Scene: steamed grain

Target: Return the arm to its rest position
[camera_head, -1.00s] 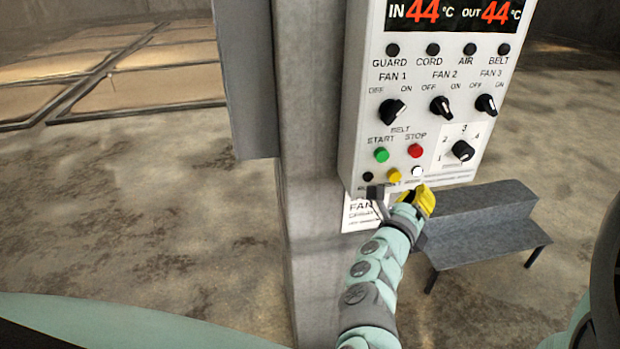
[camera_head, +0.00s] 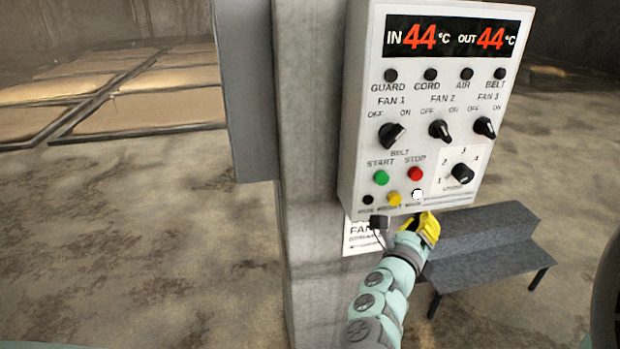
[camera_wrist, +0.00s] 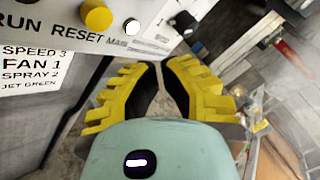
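My gripper (camera_wrist: 161,65) shows in the wrist view with two yellow, dark-padded fingers. The fingertips come close together with only a narrow gap, and nothing is held between them. In the head view my gripper (camera_head: 432,222) is just below the lower edge of the white control panel (camera_head: 352,170), near the white button (camera_head: 418,194). I cannot tell from this angle whether it touches the panel. My teal arm reaches up to it from the bottom of the picture.
The panel hangs on a grey concrete pillar (camera_head: 310,280). A paper sign (camera_head: 358,238) is below it. A grey step bench (camera_head: 480,262) stands on the floor to the right. Framed grain beds (camera_head: 150,85) lie at the back left. Open floor (camera_head: 130,240) lies left of the pillar.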

